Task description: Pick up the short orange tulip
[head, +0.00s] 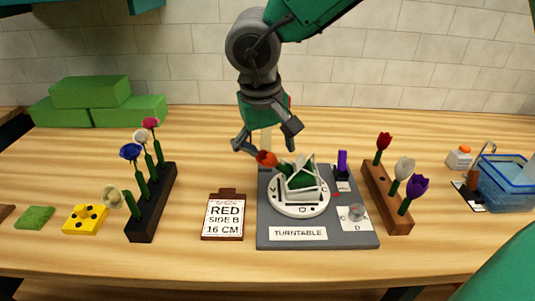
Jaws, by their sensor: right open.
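An orange-red tulip head (267,158) shows at the back left of the turntable, beside a white holder (300,182) with green inside. A short green stem seems to run from the head toward the holder; how it is held is unclear. My right gripper (266,146) comes down from above with its fingers spread. The tulip head is just below and between the fingertips, and I cannot tell whether they touch it. No flower is clearly gripped. My left gripper does not show.
The grey turntable base (318,238) has a purple piece (342,161) at its back right. A dark rack (150,215) of flowers stands left, a brown rack (385,200) right. A blue basket (505,185) is far right.

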